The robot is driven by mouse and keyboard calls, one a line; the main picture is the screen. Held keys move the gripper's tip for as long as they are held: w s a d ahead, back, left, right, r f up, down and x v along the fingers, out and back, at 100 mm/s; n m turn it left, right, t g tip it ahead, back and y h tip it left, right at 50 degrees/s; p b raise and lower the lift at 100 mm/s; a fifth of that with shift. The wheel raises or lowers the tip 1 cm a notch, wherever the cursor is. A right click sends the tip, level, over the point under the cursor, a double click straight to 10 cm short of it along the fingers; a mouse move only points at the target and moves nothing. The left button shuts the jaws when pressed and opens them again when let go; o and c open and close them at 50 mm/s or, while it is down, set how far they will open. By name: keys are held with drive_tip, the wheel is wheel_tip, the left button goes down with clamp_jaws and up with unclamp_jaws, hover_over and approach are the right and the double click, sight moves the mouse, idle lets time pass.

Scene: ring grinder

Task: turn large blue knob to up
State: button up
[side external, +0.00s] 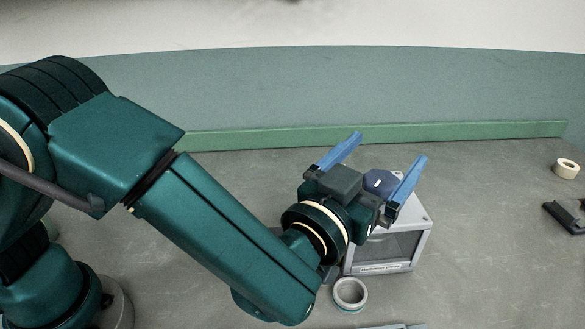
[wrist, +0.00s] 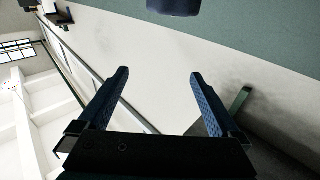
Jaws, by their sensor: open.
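The large blue knob (side external: 380,182) is dark blue and sits at the top of a small grey box-shaped machine (side external: 421,231). My gripper (side external: 384,150) is in front of and over the machine's top, with its two bright blue fingers spread wide on either side of the knob in the side view. I cannot tell whether they touch it. The wrist view also shows my gripper (wrist: 158,73) open with nothing between its fingers. A dark blue rounded part (wrist: 174,6), probably the knob, is cut off at that view's top edge. My wrist hides part of the machine; the knob's pointing direction is unclear.
A small grey-white ring-shaped cup (side external: 350,293) stands in front of the machine. A tape roll (side external: 566,168) and a black object (side external: 568,215) lie at the far right. A low green ledge (side external: 440,132) runs along the back.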

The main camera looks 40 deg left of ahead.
sight(372, 187)
drive_tip(key=shift+s+a+f+m+g+h, duration=0.4)
drive_tip(key=shift+s+a+f+m+h, duration=0.35)
drive_tip(key=shift+h, duration=0.25)
drive_tip(key=shift+s+a+f, duration=0.1)
drive_tip(key=shift+s+f, duration=0.05)
drive_tip(key=shift+f, duration=0.1)
wheel_tip(372, 187, down, 5)
drive_tip(key=shift+r, duration=0.2)
drive_tip(key=shift+w+d, duration=0.2)
drive_tip(key=shift+w, duration=1.1)
drive_tip(key=shift+w+d, duration=0.15)
drive_tip(key=shift+w, duration=1.15)
drive_tip(key=c, duration=1.4)
